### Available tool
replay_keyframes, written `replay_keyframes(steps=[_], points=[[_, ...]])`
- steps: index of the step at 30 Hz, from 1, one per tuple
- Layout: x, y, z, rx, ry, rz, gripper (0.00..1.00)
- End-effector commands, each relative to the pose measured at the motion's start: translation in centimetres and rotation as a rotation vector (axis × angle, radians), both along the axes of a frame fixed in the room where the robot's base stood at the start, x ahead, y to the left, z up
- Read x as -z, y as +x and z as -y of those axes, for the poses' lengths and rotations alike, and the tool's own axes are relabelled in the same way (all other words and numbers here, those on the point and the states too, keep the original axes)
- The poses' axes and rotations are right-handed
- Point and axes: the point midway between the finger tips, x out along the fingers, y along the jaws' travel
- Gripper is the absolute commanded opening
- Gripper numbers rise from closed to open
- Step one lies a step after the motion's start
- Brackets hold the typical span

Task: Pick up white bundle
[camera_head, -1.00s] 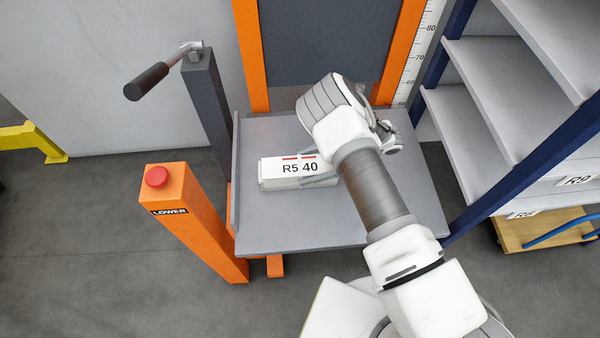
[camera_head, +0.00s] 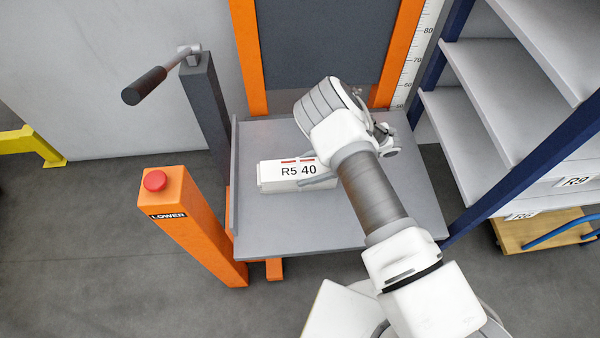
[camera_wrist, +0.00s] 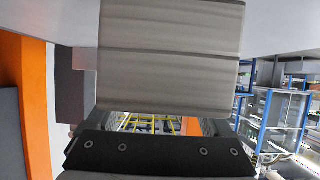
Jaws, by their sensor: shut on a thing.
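The white bundle (camera_head: 278,184), with a label reading "R5 40" and small red marks on top, lies on the grey platform (camera_head: 290,238) of the lift in the head view. My gripper (camera_head: 318,180) is at the bundle's right part, with its fingers partly hidden behind my arm. It is shut on the bundle. In the wrist view a pale grey, ridged block (camera_wrist: 170,55) fills the upper middle, close to the dark gripper parts below it. I cannot tell from the head view whether the bundle is clear of the platform.
An orange post (camera_head: 200,232) with a red button (camera_head: 155,181) and "LOWER" label stands left of the platform. A dark post with a crank handle (camera_head: 150,82) stands behind it. Shelves (camera_head: 480,120) with blue uprights stand at right. A wooden trolley (camera_head: 535,232) is below them.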

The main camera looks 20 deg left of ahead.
Motion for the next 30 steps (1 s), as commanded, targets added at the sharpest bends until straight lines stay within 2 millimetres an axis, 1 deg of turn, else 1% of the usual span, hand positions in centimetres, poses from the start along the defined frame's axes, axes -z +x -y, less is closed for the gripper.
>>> replay_keyframes(steps=[8, 11, 19, 22, 26, 30], points=[[-0.9, 0.1, -0.1, 0.000, 0.005, 0.001, 0.00], [-1.7, 0.1, -0.1, 0.001, 0.005, 0.000, 0.00], [-4.6, 0.1, -0.1, 0.000, 0.005, 0.001, 0.00], [-5.1, 0.4, 1.1, 0.004, 0.003, 0.000, 0.00], [-6.2, 0.9, 2.8, 0.003, 0.005, 0.000, 0.00], [-7.7, 1.4, 5.1, 0.005, 0.005, 0.000, 0.00]])
